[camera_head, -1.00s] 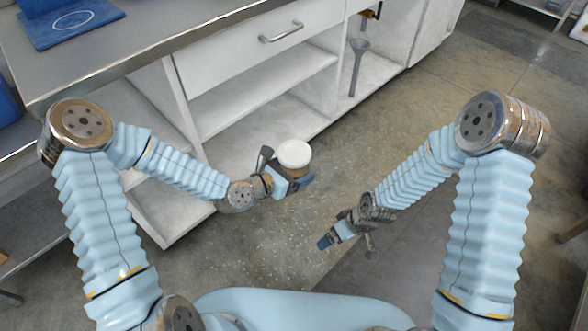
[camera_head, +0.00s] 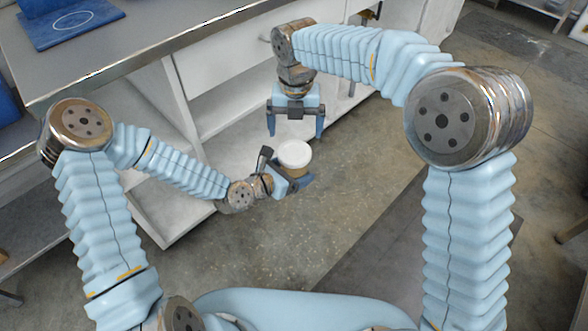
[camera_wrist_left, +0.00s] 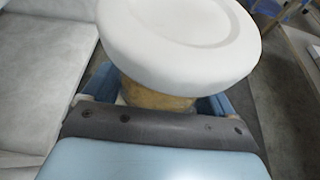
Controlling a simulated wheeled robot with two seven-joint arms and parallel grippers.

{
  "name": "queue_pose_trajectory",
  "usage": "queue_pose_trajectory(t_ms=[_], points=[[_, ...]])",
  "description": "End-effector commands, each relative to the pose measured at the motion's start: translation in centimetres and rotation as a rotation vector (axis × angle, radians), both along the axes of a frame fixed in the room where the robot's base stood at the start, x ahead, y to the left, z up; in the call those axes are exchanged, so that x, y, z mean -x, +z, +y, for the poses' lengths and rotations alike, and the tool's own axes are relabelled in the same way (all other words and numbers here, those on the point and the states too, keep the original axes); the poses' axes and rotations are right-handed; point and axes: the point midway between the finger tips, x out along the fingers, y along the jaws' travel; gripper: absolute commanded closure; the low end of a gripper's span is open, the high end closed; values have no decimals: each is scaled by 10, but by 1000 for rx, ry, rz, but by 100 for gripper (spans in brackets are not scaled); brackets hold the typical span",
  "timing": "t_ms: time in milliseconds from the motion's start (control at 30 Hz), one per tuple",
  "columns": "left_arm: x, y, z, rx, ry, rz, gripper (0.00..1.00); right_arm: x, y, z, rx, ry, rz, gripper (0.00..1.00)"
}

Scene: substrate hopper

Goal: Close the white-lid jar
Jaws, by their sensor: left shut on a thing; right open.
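The jar (camera_head: 296,172) has a white lid (camera_head: 295,154) on top and a tan body. My left gripper (camera_head: 287,181) is shut around the jar's body and holds it above the floor, in front of the cabinet. In the left wrist view the white lid (camera_wrist_left: 180,35) covers most of the tan jar body (camera_wrist_left: 158,94); whether it is screwed tight I cannot tell. My right gripper (camera_head: 296,132) is open and points down, with its two fingers spread. In the head view it appears just above and behind the lid, apart from it and empty.
A white cabinet (camera_head: 150,100) with a drawer and open shelves stands behind the jar. Its grey worktop (camera_head: 150,40) carries a blue mat (camera_head: 70,22) at the far left. The floor to the right and in front is clear.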

Motion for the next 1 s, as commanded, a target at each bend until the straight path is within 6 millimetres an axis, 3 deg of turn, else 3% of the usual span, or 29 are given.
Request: queue_pose_trajectory(t_ms=[467,1000], points=[[0,1,0,1,0,-2,99,3,-2,2,8,28,8,0],[0,1,0,1,0,-2,99,3,-72,2,7,28,9,0]])
